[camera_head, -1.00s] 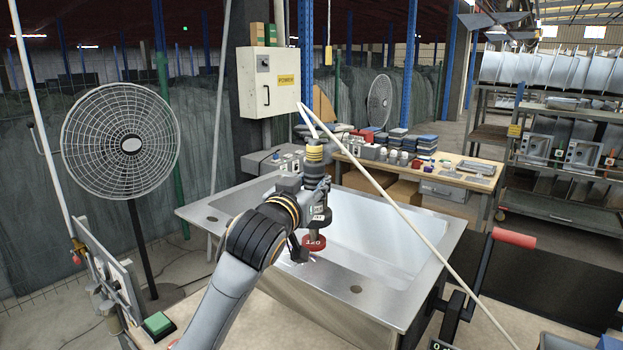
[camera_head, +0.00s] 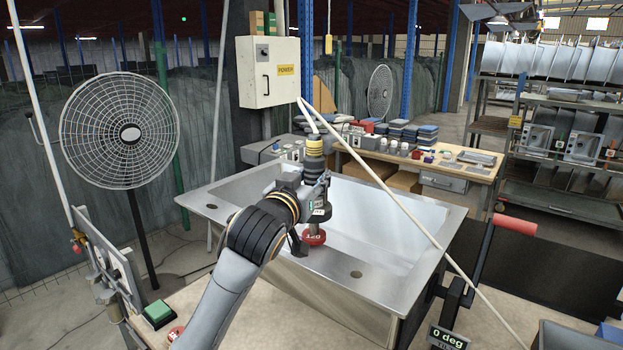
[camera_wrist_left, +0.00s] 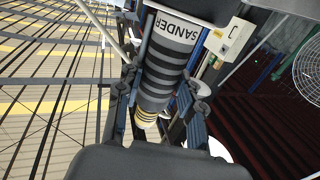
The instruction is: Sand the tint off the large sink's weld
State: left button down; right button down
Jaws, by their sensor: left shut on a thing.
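The large steel sink (camera_head: 395,277) stands in the middle of the head view, its basin open upward. My left gripper (camera_head: 308,192) is shut on the sander, a dark cylindrical tool with yellow-black bands (camera_head: 315,150) on top. The sander's red disc (camera_head: 313,236), marked 120, is at the basin's near edge by the front rim. I cannot tell whether it touches the metal. In the left wrist view the sander's striped body (camera_wrist_left: 168,62), lettered SANDER, lies between the gripper's two fingers (camera_wrist_left: 158,105). The weld is not clearly visible; the arm and sander cover part of the rim.
A thin pale pole (camera_head: 400,203) crosses diagonally in front of the sink. A red-handled lever (camera_head: 514,224) and a 0 deg readout (camera_head: 447,338) stand at right. A green button (camera_head: 158,313) is at lower left. A workbench (camera_head: 440,172) with supplies stands behind.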

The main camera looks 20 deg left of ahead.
pick_arm(q)
jog(key=shift+f, duration=0.4)
jog(key=shift+a, duration=0.15)
